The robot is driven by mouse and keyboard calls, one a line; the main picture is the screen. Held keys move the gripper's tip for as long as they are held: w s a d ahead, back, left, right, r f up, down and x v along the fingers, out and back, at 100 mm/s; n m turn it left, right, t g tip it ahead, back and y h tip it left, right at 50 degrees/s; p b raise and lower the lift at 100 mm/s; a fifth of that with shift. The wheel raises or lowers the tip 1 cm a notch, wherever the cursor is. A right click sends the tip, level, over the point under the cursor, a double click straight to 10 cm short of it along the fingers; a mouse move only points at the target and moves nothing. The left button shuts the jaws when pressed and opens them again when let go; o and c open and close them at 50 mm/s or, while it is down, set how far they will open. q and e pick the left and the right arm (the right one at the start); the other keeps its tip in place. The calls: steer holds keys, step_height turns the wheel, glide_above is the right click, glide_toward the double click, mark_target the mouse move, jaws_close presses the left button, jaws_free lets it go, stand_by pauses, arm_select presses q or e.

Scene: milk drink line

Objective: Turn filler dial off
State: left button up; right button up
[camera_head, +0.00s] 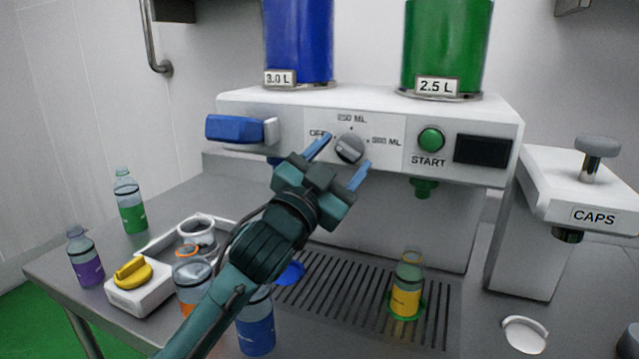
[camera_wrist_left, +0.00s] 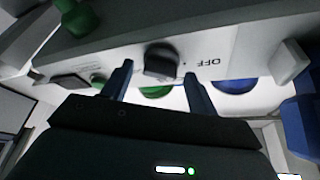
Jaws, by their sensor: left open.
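The filler dial (camera_head: 349,149) is a dark grey knob on the white front panel of the filler (camera_head: 226,105). Labels OFF, 250 ML and a third ML mark stand around it. My left gripper (camera_head: 346,160) is open, with one blue finger to the left of the dial and the other to its lower right. In the left wrist view the dial (camera_wrist_left: 161,61) shows between the two spread fingers (camera_wrist_left: 158,84), with the OFF label beside it. The fingers look apart from the dial. My right gripper is not in view.
A blue lever (camera_head: 234,129) sits left of the dial, and a green START button (camera_head: 431,139) right. A yellow-filled bottle (camera_head: 406,284) stands below on the grate (camera_head: 325,290). Several bottles and a white unit with a yellow knob (camera_head: 133,271) crowd the left. The caps machine (camera_head: 575,185) stands right.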

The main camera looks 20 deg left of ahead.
arm_select(q)
steer(key=b+v, duration=0.1)
steer(key=v, duration=1.1)
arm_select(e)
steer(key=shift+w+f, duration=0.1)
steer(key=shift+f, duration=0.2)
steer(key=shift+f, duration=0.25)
arm_select(q)
steer(key=shift+s, duration=0.1)
